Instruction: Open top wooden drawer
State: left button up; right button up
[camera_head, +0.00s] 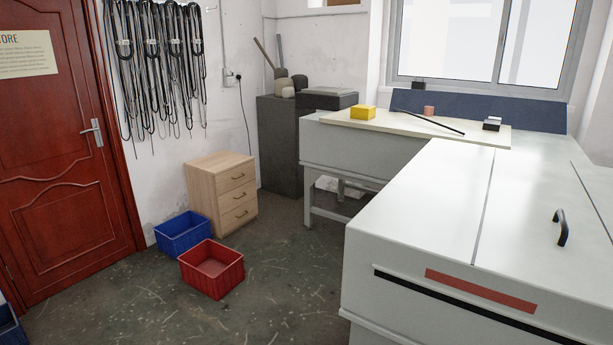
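A small light wooden cabinet (207,197) stands on the floor against the back wall, left of the middle. It has three stacked drawers, each with a dark handle. The top wooden drawer (236,177) is shut, and the two drawers below it look shut too. Neither of my grippers shows in the head view.
A red crate (232,276) and a blue crate (184,242) sit on the floor in front and left of the cabinet. A large white machine (420,230) fills the right. A dark grey cabinet (280,150) stands behind. Floor right of the red crate is clear.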

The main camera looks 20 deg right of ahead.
aim_at(229, 180)
jog(key=z, duration=0.25)
jog(key=i+u, duration=0.5)
jog(key=i, duration=0.5)
jog(key=i+j, duration=0.1)
jog(key=i, duration=1.1)
jog(key=i+l+z, duration=0.15)
jog(key=i+z, duration=0.25)
jog(key=i+l+z, duration=0.1)
jog(key=z, duration=0.25)
jog(key=i+j+z, duration=0.1)
jog(key=i+z, duration=0.3)
jog(key=i+j+z, duration=0.15)
jog(key=i+z, duration=0.6)
jog(key=i, duration=0.9)
jog(key=i+u, duration=0.4)
jog(key=i+l+u, duration=0.1)
jog(key=u, duration=0.3)
jog(key=i+l+u, duration=0.2)
jog(key=u, duration=0.2)
jog(key=i+l, duration=0.05)
jog(key=i, duration=0.05)
